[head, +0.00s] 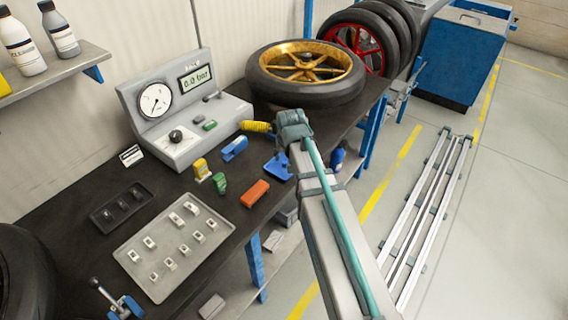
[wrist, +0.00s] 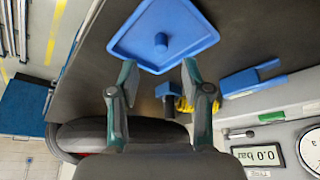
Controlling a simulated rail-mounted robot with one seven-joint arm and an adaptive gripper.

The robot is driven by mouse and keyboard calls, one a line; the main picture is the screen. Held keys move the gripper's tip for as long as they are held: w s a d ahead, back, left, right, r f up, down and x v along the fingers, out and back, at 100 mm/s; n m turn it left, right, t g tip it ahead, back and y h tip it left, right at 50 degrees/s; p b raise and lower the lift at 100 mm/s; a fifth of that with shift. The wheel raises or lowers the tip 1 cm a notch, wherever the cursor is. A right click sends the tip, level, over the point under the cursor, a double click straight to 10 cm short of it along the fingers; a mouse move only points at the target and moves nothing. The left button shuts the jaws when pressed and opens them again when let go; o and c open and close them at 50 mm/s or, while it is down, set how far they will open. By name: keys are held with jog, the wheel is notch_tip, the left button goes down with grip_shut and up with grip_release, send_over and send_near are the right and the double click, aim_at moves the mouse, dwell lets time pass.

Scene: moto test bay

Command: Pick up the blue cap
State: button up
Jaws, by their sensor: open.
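A small round blue cap (wrist: 161,41) stands in the middle of a shallow square blue tray (wrist: 187,17) in the wrist view. In the head view the blue tray (head: 272,168) lies on the dark bench near its front edge, partly hidden by my arm; the cap is too small to make out clearly there. My gripper (wrist: 158,72) is open and empty, with its two fingers spread in front of the tray. The cap lies beyond the fingertips, between their lines. In the head view my wrist hides the fingers.
A yellow coiled hose (head: 255,126) with a dark blue fitting (wrist: 166,91) lies close to my gripper. A blue tool (head: 234,148), an orange block (head: 254,194) and a grey gauge unit (head: 185,120) are nearby. A tyred gold wheel (head: 305,68) lies behind.

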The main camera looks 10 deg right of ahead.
aim_at(285, 162)
jog(key=shift+p+x, duration=0.95)
jog(key=shift+x, duration=2.1)
jog(key=shift+a, duration=0.1)
jog(key=c, duration=0.8)
